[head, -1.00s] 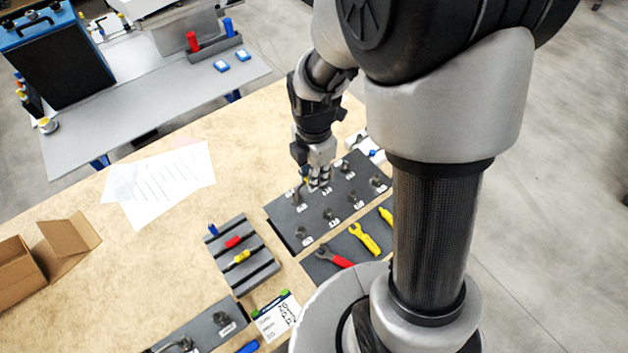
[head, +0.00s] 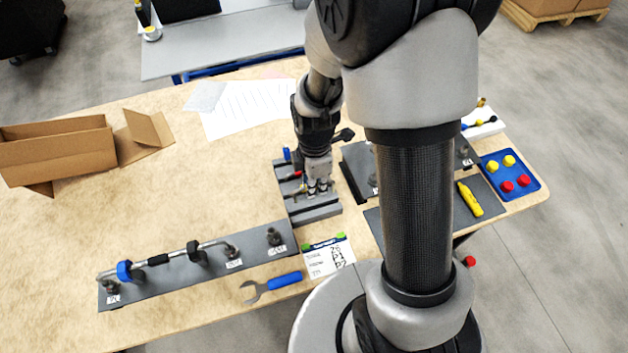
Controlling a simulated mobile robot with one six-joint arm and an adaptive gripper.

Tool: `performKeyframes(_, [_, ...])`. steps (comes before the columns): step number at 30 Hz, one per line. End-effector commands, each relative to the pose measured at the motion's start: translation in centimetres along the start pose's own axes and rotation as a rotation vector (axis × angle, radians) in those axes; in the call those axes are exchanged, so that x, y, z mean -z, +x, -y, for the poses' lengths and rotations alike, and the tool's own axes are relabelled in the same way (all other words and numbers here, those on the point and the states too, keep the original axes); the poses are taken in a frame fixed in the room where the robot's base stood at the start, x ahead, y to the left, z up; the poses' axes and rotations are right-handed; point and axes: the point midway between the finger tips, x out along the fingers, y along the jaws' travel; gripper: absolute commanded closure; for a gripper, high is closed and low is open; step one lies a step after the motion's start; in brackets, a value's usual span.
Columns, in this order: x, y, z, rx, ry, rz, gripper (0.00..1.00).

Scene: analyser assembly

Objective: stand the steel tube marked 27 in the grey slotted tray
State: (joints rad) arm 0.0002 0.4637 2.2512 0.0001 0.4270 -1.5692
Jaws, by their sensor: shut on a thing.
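The grey slotted tray (head: 318,214) stands on the wooden bench, with small blue, red and yellow-marked pieces in its slots. My gripper (head: 318,189) points down over the tray's right part. It is shut on the steel tube, which is mostly hidden by the fingers. The mark 27 cannot be read at this size. I cannot tell whether the tube's lower end touches a slot.
A long dark rack (head: 190,271) with a pipe and blue collar lies front left. A blue-handled wrench (head: 272,287) and a label card (head: 328,257) lie near the tray. A cardboard box (head: 58,152), papers (head: 250,107) and a blue bin (head: 511,174) stand around.

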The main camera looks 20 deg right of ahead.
Motion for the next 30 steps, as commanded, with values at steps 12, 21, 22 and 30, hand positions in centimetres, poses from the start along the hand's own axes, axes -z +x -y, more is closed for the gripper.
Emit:
performKeyframes(12, [0.0,2.8,0.0,0.001,-0.002,0.0,1.0])
performKeyframes(21, [0.0,5.0,0.0,0.0,-0.002,0.0,1.0])
performKeyframes(22, [0.0,5.1,0.0,0.0,-0.002,0.0,1.0])
performKeyframes(30, [0.0,5.6,0.0,0.0,-0.002,0.0,1.0])
